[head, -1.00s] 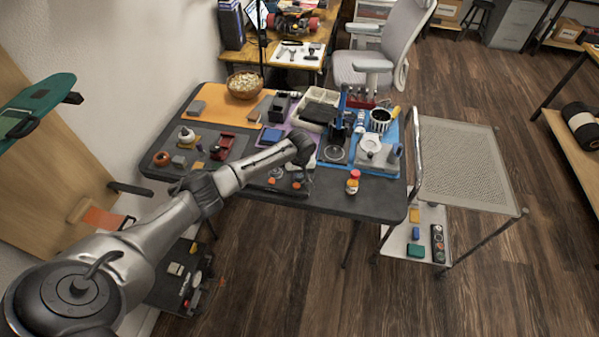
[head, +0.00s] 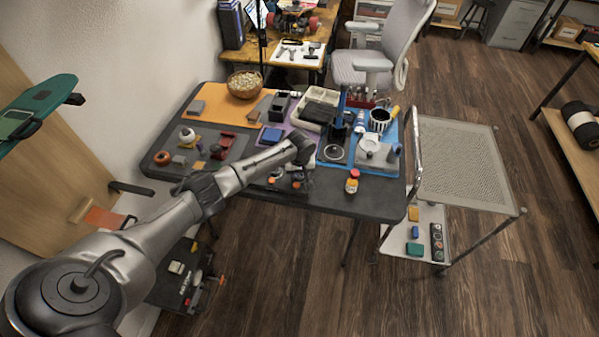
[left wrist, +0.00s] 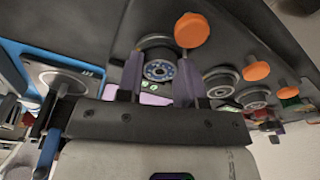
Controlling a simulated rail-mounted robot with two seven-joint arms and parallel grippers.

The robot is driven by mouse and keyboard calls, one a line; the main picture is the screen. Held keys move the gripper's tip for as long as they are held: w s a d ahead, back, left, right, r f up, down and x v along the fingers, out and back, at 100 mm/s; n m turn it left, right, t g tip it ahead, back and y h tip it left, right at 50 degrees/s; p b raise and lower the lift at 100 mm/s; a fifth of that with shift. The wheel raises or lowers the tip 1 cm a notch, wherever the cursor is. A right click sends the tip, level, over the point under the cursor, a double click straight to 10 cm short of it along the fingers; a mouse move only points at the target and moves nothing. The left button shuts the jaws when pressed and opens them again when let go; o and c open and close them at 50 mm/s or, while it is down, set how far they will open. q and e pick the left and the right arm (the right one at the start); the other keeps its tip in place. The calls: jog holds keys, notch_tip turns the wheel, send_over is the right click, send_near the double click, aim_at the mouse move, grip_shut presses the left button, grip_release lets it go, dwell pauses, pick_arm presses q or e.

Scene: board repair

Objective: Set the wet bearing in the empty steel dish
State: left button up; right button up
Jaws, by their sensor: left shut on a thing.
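My left gripper (left wrist: 158,82) is shut on a round metal bearing (left wrist: 160,70) with a dark, blue-spotted face, held between its two fingers. Whether the bearing is wet cannot be told. In the head view my left gripper (head: 299,168) is at the front middle of the table, partly hidden by its own wrist. Other bearings (left wrist: 221,81) sit beside orange-capped items to the right in the wrist view. My right gripper is not in view.
A white device with a round plate (head: 371,148) stands on the blue mat (head: 388,171). A wheeled cart (head: 462,165) stands right.

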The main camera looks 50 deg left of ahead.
pick_arm(q)
jog(key=shift+f, duration=0.2)
dwell(0.5)
jog(key=shift+s+a+f, duration=0.1)
jog(key=shift+s+f, duration=0.05)
jog(key=shift+f, duration=0.1)
jog(key=o, duration=1)
jog(key=shift+w, duration=0.25)
jog(key=shift+s, duration=0.3)
jog(key=shift+w+r, duration=0.15)
jog(key=shift+r, duration=0.05)
jog(key=o, duration=0.4)
jog(key=shift+p, duration=0.3)
jog(key=shift+r, duration=0.15)
